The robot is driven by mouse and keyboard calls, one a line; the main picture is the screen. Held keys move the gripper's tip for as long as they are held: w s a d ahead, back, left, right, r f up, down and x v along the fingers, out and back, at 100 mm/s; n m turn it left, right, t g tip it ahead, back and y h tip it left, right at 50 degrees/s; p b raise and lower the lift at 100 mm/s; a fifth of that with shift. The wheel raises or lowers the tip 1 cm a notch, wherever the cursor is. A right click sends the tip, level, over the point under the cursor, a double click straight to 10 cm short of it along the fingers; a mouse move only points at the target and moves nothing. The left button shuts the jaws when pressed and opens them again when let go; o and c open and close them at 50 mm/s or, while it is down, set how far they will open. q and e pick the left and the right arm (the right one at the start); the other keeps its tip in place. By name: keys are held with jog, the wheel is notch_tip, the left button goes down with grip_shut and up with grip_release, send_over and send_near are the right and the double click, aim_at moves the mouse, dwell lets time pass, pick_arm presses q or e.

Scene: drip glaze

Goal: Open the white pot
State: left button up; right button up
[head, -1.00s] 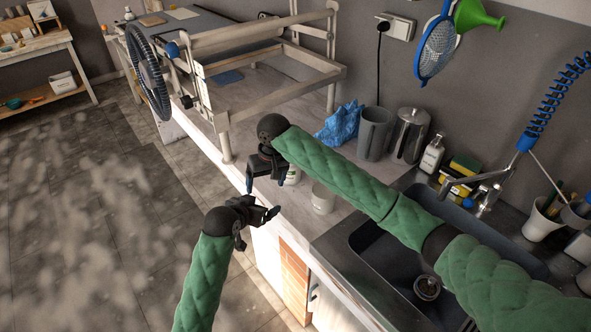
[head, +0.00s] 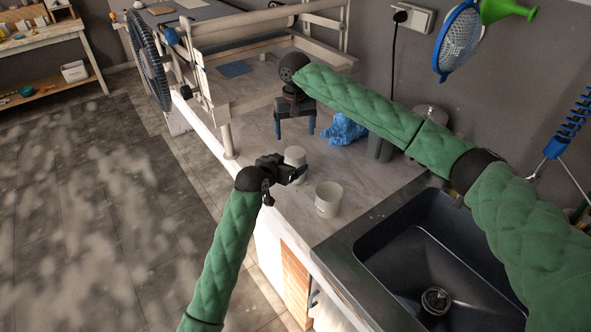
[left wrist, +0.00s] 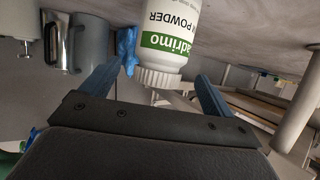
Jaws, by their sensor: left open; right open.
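The white pot (head: 295,155) stands on the counter, partly hidden by my left gripper (head: 298,171). In the left wrist view the pot (left wrist: 175,20) appears upside down, with a green label band, "POWDER" lettering and a ribbed white lid (left wrist: 160,78). My left gripper is open, its blue fingers on either side of the lid with visible gaps; it also shows in the left wrist view (left wrist: 158,72). My right gripper (head: 295,132) is open and empty, fingers pointing down, behind the pot over the counter.
A blue cloth (head: 343,130) and a grey jug (head: 380,147) stand at the back by the wall. A wooden frame (head: 250,20) occupies the far counter.

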pick_arm(q)
jog(key=shift+x, duration=2.1)
jog(key=shift+f, duration=0.1)
jog(key=c, duration=1.3)
jog(key=o, duration=1.3)
jog(key=shift+s, duration=0.1)
